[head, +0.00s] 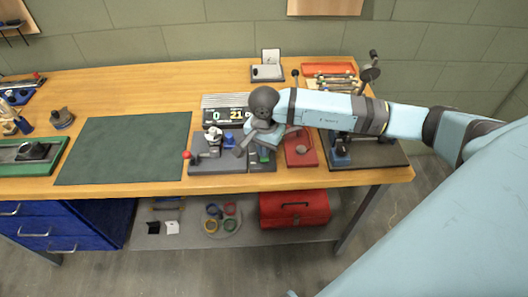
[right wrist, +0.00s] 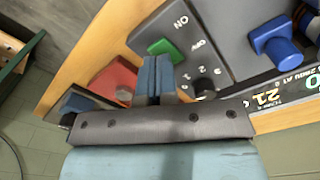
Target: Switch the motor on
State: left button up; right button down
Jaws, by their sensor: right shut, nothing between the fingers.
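The motor's control panel (right wrist: 215,30) is a dark grey box marked ON and OFF, and it carries a green switch (right wrist: 166,50). In the head view the green switch (head: 264,156) shows at the front of the grey unit (head: 230,166), just below my right gripper (head: 262,146). In the right wrist view my right gripper (right wrist: 155,80) has its bluish fingers together, empty, close beside the green switch. I cannot tell whether they touch it. Which way the switch is set is not clear. My left gripper is not in view.
A display (head: 232,115) reading 21 stands behind the unit. A red block (head: 301,148) and a dark stand (head: 370,152) are to the right. A green mat (head: 125,148) leaves free room at left.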

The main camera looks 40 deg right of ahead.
jog(key=shift+f+b, duration=1.25)
jog(key=shift+f, duration=0.1)
dwell(0.7)
jog(key=shift+r, duration=0.2)
jog(key=shift+r+p, duration=0.45)
jog(key=shift+r, duration=0.05)
jog(key=shift+r+p, duration=1.05)
jog(key=shift+r, duration=1.75)
